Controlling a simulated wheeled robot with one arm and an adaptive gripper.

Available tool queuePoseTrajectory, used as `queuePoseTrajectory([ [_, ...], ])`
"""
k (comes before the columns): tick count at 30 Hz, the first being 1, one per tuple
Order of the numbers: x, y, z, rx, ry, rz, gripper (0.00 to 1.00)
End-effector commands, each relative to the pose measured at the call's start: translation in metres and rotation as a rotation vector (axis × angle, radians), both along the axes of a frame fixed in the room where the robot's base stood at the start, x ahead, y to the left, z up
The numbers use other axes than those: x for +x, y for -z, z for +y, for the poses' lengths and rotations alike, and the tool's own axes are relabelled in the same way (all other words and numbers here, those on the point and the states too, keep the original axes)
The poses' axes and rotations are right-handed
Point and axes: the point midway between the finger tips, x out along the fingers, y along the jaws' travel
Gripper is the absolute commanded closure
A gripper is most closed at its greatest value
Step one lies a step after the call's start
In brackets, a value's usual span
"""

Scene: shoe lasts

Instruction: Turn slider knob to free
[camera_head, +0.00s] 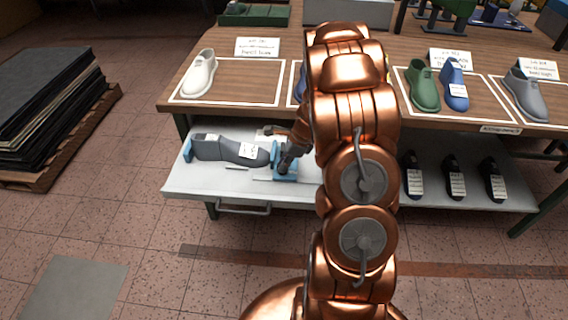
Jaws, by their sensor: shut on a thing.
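A blue slider fixture (284,168) sits on the light grey pull-out shelf under the table. Its other blue end (188,149) stands at the left. A dark grey shoe last (228,149) with white labels lies between the two blue parts. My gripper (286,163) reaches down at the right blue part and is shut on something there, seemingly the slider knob. The knob itself is hidden by my gripper, so its marking and position cannot be told. My copper arm covers the middle of the view.
The shelf (230,189) has a handle (243,207) at its front. On the wooden table stand a white last (199,75), green (423,86), blue (455,84) and grey (525,93) lasts. Several dark lasts (454,178) lie on the lower shelf right. A stacked pallet (50,110) is at the left.

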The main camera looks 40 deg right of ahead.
Motion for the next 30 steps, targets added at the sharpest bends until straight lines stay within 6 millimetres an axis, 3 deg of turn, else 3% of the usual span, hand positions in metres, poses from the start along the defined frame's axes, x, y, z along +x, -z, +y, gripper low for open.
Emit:
queuePoseTrajectory([
  [30,0.0059,0.0042,-0.0011,-0.003,-0.895,-0.003,1.00],
])
